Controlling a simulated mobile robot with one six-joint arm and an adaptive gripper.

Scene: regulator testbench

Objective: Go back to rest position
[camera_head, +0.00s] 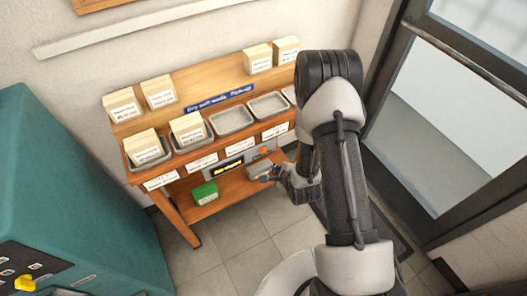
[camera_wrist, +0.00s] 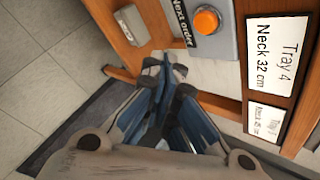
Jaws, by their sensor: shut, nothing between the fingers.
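My gripper (camera_head: 283,174) is at the front of the wooden bench (camera_head: 190,216), near its right end, below the front edge of the tray shelf. In the wrist view my gripper (camera_wrist: 164,72) has its blue-grey fingers brought together at the tips, with nothing between them. The orange button (camera_wrist: 206,20) on a grey panel is just beyond the fingertips, to the right; it also shows in the head view (camera_head: 264,151). I see a gap between fingers and button, but cannot tell its depth. My arm, bent at the elbow, hides part of the bench's right end.
Several grey trays (camera_head: 231,120) sit on the bench, some holding cream boxes (camera_head: 188,128). A green box (camera_head: 205,193) and a small pale box (camera_wrist: 131,25) rest on the lower shelf. A teal cabinet (camera_head: 75,190) stands left, a glass door (camera_head: 440,120) right. Tiled floor (camera_head: 225,255) is clear in front.

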